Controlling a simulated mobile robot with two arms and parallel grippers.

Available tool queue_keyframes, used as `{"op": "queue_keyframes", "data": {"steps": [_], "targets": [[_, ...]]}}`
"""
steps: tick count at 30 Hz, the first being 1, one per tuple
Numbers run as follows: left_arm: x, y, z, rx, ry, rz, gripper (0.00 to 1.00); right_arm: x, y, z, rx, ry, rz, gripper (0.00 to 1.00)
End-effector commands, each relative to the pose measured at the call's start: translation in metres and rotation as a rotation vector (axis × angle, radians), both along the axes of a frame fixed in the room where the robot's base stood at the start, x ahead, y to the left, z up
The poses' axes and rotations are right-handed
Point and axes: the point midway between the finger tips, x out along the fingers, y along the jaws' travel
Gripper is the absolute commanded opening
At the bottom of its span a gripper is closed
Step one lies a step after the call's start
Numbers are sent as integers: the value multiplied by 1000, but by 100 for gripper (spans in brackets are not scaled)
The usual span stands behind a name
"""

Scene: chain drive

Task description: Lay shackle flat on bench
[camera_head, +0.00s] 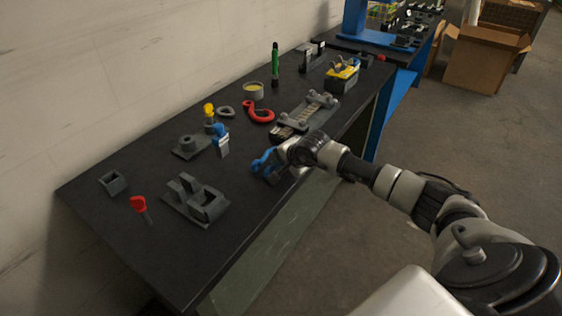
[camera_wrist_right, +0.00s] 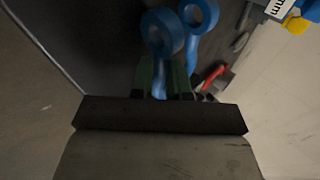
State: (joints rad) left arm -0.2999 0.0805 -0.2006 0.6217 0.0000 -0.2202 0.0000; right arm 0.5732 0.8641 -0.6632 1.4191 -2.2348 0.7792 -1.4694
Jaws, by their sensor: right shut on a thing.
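The blue shackle (camera_head: 263,160) is near the front edge of the dark bench (camera_head: 240,235), in the head view. My right gripper (camera_head: 277,167) reaches in from the right and is shut on it. In the right wrist view the shackle's two round eyes (camera_wrist_right: 163,31) stick out beyond the fingers (camera_wrist_right: 163,80), and its blue body runs down between them. I cannot tell whether the shackle touches the bench. My left gripper is not in view.
A red hook (camera_head: 258,113) and a chain assembly (camera_head: 307,112) lie behind the shackle. A blue-topped part (camera_head: 221,140), a grey slotted fixture (camera_head: 194,199) and a red-handled tool (camera_head: 140,205) stand to the left. The bench front between the fixture and shackle is clear.

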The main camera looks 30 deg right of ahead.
Motion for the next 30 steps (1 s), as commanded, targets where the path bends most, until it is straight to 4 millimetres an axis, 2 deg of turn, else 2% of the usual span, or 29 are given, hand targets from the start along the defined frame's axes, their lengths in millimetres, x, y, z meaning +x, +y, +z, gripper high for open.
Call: {"op": "queue_keyframes", "data": {"steps": [6, 7, 9, 17, 20, 30], "targets": [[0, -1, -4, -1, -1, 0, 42, 1, 0, -1, 0, -4, 1, 0], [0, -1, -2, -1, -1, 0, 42, 0, 0, -1, -1, 0, 1, 21], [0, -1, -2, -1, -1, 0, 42, 0, 0, -1, -1, 0, 1, 27], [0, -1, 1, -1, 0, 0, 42, 0, 0, 2, -1, 0, 1, 27], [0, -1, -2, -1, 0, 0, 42, -6, -3, 7, -3, -1, 1, 27], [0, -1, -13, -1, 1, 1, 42, -51, -12, 54, -6, 0, 1, 27]]}}
